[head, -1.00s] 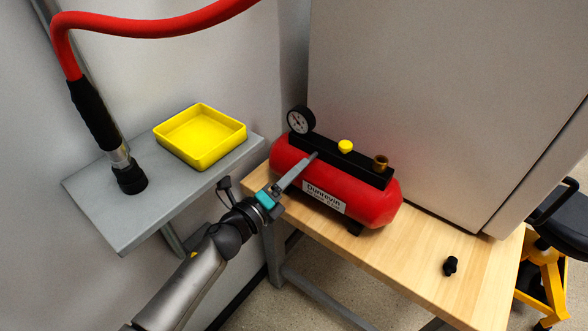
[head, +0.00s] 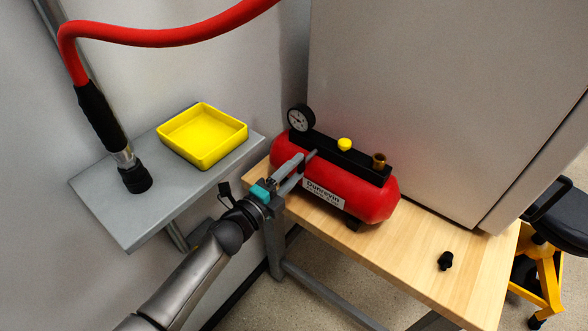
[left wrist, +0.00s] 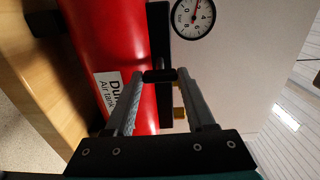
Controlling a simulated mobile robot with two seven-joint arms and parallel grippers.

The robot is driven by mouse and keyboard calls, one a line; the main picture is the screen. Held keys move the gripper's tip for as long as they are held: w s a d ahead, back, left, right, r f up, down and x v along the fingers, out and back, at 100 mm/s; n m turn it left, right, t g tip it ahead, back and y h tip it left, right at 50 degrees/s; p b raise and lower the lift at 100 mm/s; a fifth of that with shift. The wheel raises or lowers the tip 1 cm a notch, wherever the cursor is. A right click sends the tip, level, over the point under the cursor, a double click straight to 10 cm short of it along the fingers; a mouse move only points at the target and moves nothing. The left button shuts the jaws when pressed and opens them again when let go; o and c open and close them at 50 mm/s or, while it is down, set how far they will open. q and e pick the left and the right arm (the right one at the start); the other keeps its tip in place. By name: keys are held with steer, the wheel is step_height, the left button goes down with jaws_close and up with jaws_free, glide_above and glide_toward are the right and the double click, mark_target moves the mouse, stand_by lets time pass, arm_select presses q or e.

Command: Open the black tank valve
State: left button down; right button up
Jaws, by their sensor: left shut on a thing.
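The red air tank (head: 365,200) lies on the wooden bench with a black manifold bar (head: 345,158) along its top. My left gripper (head: 306,160) reaches the near side of this bar. In the left wrist view its two fingers (left wrist: 161,77) are shut on a small black piece, the black tank valve (left wrist: 160,75), with a gap between the finger shafts. In the head view the valve is mostly hidden by the fingers. A round pressure gauge (head: 301,118) stands at the bar's left end; it also shows in the left wrist view (left wrist: 192,16). My right gripper is not in view.
A yellow knob (head: 344,145) and a brass fitting (head: 379,160) sit on the bar. A loose black part (head: 446,261) lies on the bench (head: 400,265). A yellow tray (head: 203,135) and a red hose (head: 170,38) with a black end are at the left shelf (head: 125,215).

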arm_select(q)
steer(key=shift+c, duration=1.2)
jaws_free()
steer(key=p+v, duration=0.1)
steer(key=v, duration=1.4)
steer(key=shift+s, duration=0.15)
steer(key=s+a+f+n+g+y, duration=0.1)
steer(key=s+a+f+n+y, duration=0.2)
steer(key=f, duration=0.5)
steer(key=s+a+f+n+g+y, duration=0.25)
steer(key=f+n, duration=0.25)
steer(key=f, duration=0.3)
steer(key=s+a+f+n+g+y, duration=0.1)
steer(key=s+a+f+n+y, duration=0.15)
steer(key=f+n, duration=0.4)
steer(key=s+f+n+g+y, duration=0.1)
steer(key=s+f+n+g, duration=0.1)
steer(key=s+f, duration=0.4)
steer(key=s+f+n+g, duration=0.3)
steer(key=s+f, duration=0.3)
steer(key=s, duration=0.6)
steer(key=s+f+n+g+y, duration=0.1)
steer(key=s+f+n+g, duration=0.2)
steer(key=s+f, duration=0.3)
steer(key=s+g+b, duration=0.1)
steer(key=s, duration=0.2)
steer(key=shift+a+y, duration=0.3)
steer(key=shift+a, duration=0.05)
